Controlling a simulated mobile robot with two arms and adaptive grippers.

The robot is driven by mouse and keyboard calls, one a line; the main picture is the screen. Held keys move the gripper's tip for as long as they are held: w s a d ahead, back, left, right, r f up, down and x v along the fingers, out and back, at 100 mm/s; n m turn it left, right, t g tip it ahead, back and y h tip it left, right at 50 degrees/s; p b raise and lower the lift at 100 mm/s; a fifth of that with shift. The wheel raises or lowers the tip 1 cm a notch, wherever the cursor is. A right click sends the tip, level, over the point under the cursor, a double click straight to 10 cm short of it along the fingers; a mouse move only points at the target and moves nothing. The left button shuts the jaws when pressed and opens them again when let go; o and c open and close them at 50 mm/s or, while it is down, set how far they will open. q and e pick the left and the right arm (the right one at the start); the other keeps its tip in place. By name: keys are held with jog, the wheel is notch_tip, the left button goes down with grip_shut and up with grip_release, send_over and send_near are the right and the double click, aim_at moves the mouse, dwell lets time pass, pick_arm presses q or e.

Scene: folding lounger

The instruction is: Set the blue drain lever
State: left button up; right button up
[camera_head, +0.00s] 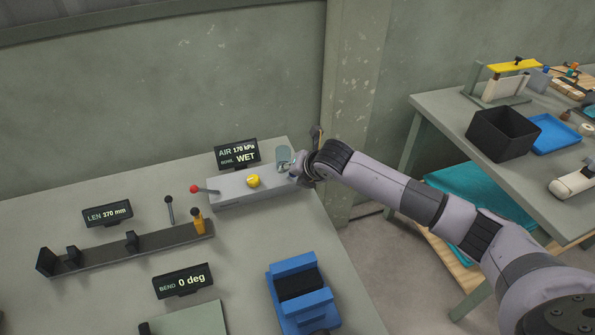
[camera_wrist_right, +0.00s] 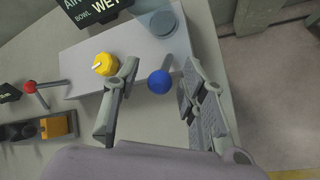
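The blue drain lever shows in the right wrist view as a round blue knob (camera_wrist_right: 159,82) on a thin grey stem at the end of the grey control box (camera_wrist_right: 135,48). My right gripper (camera_wrist_right: 155,95) is open, with one finger on each side of the knob. No contact with either finger is clear. In the head view my right gripper (camera_head: 308,168) is at the right end of the control box (camera_head: 240,201) and hides the blue knob. My left gripper is in neither view.
On the box are a yellow knob (camera_head: 253,181), a red-tipped lever (camera_head: 194,189) and a clear bowl (camera_head: 284,158). A display (camera_head: 237,154) behind reads AIR 170 kPa, BOWL WET. A blue fixture (camera_head: 300,292) stands in front. A second table (camera_head: 440,115) is at right.

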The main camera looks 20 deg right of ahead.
jog(key=v, duration=1.2)
jog(key=shift+f, duration=0.1)
jog(key=shift+c, duration=0.5)
